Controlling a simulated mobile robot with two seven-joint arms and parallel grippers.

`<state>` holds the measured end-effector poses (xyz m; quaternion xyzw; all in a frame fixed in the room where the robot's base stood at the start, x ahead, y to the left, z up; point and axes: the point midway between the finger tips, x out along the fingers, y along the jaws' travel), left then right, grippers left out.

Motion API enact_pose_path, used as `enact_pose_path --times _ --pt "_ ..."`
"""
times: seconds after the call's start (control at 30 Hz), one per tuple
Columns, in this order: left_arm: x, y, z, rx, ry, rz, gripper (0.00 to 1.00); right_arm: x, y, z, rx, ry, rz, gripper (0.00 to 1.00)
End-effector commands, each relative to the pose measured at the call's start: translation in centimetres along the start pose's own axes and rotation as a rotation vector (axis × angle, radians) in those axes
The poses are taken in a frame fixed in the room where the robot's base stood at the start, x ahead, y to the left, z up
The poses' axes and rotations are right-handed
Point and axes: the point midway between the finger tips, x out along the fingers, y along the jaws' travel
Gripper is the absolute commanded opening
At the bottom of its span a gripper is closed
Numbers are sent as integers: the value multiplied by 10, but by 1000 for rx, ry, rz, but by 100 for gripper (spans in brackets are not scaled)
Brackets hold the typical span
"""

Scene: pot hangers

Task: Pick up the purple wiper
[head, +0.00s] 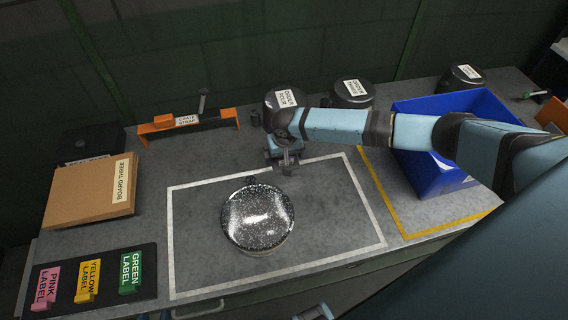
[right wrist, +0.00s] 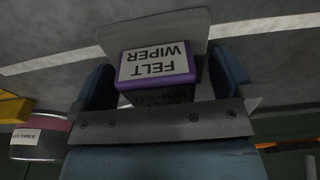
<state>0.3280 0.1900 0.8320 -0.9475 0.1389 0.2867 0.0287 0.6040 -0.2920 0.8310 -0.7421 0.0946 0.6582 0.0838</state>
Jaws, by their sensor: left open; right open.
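The purple wiper (right wrist: 160,82) shows in the right wrist view as a block with a white "FELT WIPER" label, upside down in the picture. My right gripper (head: 285,166) is open, with its two blue-padded fingers on either side of the wiper. Small gaps seem to show beside it, but I cannot tell whether a pad touches. In the head view, the gripper is low over the table behind the speckled round lid and hides most of the wiper. My left gripper cannot be made out; only small blue pieces of my body show at the bottom edge.
The speckled black lid (head: 257,216) lies inside the white outline. A blue bin (head: 432,178) stands right, under my right arm. Dark canisters (head: 352,94) stand at the back. An orange rack (head: 188,121), a cardboard box (head: 90,192) and a label board (head: 133,283) are left.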

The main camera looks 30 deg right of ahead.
Motion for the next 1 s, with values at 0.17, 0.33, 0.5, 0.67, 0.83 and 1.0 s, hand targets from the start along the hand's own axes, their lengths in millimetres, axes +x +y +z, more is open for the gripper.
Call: enact_pose_path --times 0.17,0.33,0.5,0.67,0.83,1.0 --pt "1 -3 2 3 0 -4 43 1 0 -1 0 1 0 100" --pt "0 -4 1 4 2 -6 43 0 0 -1 0 1 0 82" --pt "0 -4 1 4 4 -7 43 0 0 -1 0 1 0 66" --pt "0 -4 1 4 3 -7 43 0 0 -1 0 1 0 66" --pt "0 -4 1 4 3 -7 43 -8 0 -2 0 2 -1 66" --pt "0 -4 1 4 3 -7 43 -34 0 -6 0 4 -2 66"
